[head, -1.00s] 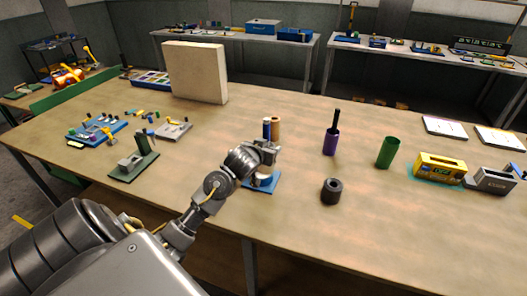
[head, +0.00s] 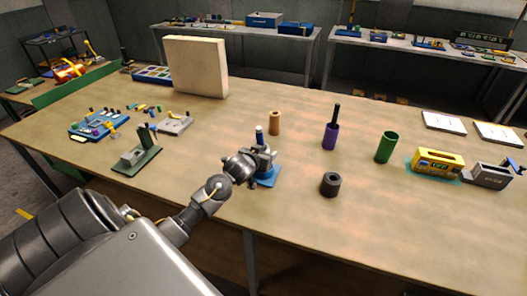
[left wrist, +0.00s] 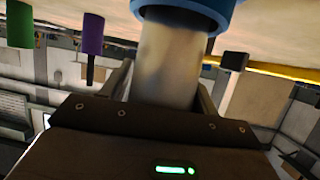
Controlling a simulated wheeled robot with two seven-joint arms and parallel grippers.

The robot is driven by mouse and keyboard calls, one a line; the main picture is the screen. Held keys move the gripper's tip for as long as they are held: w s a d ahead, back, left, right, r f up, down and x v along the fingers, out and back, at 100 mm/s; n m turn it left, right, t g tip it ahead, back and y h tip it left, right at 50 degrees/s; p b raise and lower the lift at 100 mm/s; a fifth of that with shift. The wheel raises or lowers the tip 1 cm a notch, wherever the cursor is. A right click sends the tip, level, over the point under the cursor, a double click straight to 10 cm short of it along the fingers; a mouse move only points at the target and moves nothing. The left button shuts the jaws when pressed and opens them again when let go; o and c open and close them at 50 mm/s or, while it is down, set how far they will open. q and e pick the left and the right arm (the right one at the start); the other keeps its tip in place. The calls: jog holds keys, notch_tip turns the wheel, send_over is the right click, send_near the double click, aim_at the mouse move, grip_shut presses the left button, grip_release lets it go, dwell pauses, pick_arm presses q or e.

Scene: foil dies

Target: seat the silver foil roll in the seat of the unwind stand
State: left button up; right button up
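The silver foil roll (left wrist: 168,62) stands between the two fingers of my left gripper (left wrist: 165,95) in the left wrist view. The unwind stand (head: 268,181) is blue and sits on the table directly below the gripper. Its round blue seat (left wrist: 222,12) shows in the wrist view, and the roll's lower end runs into its dark opening. How deep the roll sits is hidden. My right gripper is out of view.
A tan cylinder (head: 275,122) stands just behind. A dark ring (head: 330,184), a purple holder (head: 330,138) and a green cup (head: 386,147) stand to the right. A green fixture (head: 137,157) stands left. The table front is clear.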

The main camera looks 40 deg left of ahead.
pick_arm(q)
jog(key=shift+o, duration=1.1)
jog(key=shift+f, duration=0.3)
jog(key=shift+o, duration=0.2)
jog(key=shift+r, duration=0.1)
jog(key=shift+s+r, duration=0.2)
jog(key=shift+s, duration=0.35)
jog(key=v, duration=1)
jog(key=shift+r+b, duration=0.3)
jog(key=shift+b, duration=0.15)
